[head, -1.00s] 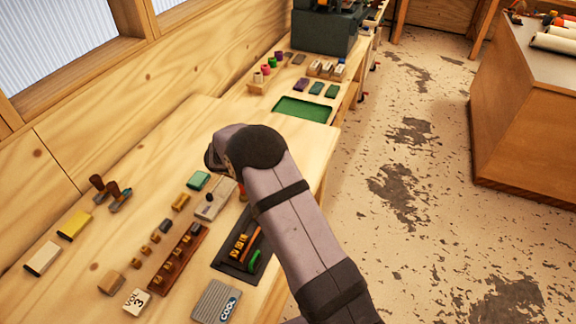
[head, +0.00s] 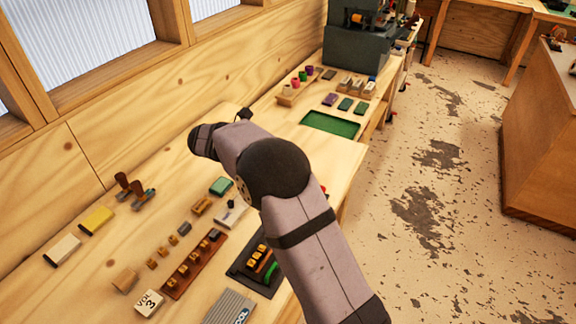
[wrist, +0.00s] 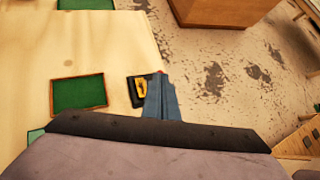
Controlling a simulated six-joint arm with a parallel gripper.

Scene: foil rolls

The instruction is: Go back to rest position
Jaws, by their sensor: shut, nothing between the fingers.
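My gripper shows at the lower middle of the wrist view (wrist: 162,98) as blue-grey fingers pressed together with nothing between them. In the head view my arm rises from the bottom right, bends at a dark round joint, and its far end reaches left above the workbench (head: 85,270). A small dark tip shows behind that far end; I cannot make out the fingers there. My gripper is clear of the things on the bench. Small coloured rolls (head: 303,76) stand on a wooden holder at the back.
A green tray (head: 330,124) lies on the bench beyond the arm. A grey machine (head: 356,55) stands at the back.

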